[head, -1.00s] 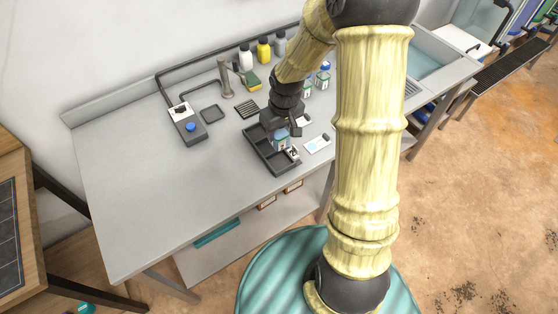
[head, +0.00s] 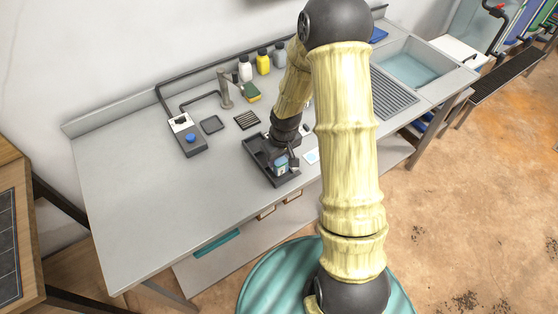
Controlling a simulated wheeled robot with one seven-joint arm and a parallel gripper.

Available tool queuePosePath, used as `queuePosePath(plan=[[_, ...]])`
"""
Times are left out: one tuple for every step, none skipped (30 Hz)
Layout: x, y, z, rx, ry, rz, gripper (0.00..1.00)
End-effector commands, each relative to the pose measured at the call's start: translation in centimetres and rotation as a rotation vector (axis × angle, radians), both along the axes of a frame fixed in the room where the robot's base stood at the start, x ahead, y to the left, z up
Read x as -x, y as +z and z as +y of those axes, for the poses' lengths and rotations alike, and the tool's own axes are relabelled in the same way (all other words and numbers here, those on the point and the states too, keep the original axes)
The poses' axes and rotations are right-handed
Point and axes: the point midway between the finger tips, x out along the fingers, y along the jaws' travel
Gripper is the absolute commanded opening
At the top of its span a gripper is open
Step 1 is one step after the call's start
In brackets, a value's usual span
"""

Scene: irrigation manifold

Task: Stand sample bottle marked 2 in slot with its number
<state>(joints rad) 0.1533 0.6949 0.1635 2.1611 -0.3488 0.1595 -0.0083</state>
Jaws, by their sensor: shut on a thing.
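The sample bottle (head: 280,168), small and clear with a blue top, is at the front end of the dark slotted tray (head: 251,146) on the grey bench. My gripper (head: 282,158) is shut on it from above. The bottle looks roughly upright. I cannot tell whether its base is seated in a slot or just above it. A small light number tag (head: 294,163) shows beside the bottle, at the tray's right front; its digit is too small to read now. The bottle's own mark cannot be read, and my gripper and arm hide part of the tray.
A white card (head: 312,156) lies right of the tray. Several bottles (head: 263,64) stand at the back. The bench's left front is clear.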

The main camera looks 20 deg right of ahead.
Motion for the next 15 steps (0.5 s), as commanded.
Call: queuePosePath(plan=[[0.1,-0.8,0.1,-0.001,0.002,0.003,0.17],[0.1,-1.2,0.1,-0.001,0.001,0.004,0.17],[0.0,-1.7,0.1,0.000,0.000,0.003,0.17],[0.1,-1.9,0.1,0.000,-0.001,0.003,0.17],[0.0,-2.1,0.1,0.000,-0.001,0.003,0.17],[0.0,-2.3,0.1,-0.001,0.000,0.001,0.17],[0.0,-2.3,0.1,-0.001,0.000,0.000,0.17],[0.0,-2.3,0.1,0.000,0.000,-0.001,0.17],[0.0,-2.3,0.1,0.000,-0.001,-0.001,0.17],[0.0,-2.3,0.1,0.000,-0.001,-0.001,0.17],[0.0,-2.3,0.1,0.000,-0.001,-0.001,0.17],[0.0,-2.3,0.1,0.000,0.000,-0.001,0.17],[0.0,-2.3,0.1,0.000,0.000,0.000,0.17],[0.0,-2.4,0.1,0.000,0.000,0.000,0.17],[0.0,-2.5,0.1,-0.001,0.000,0.000,0.17]])
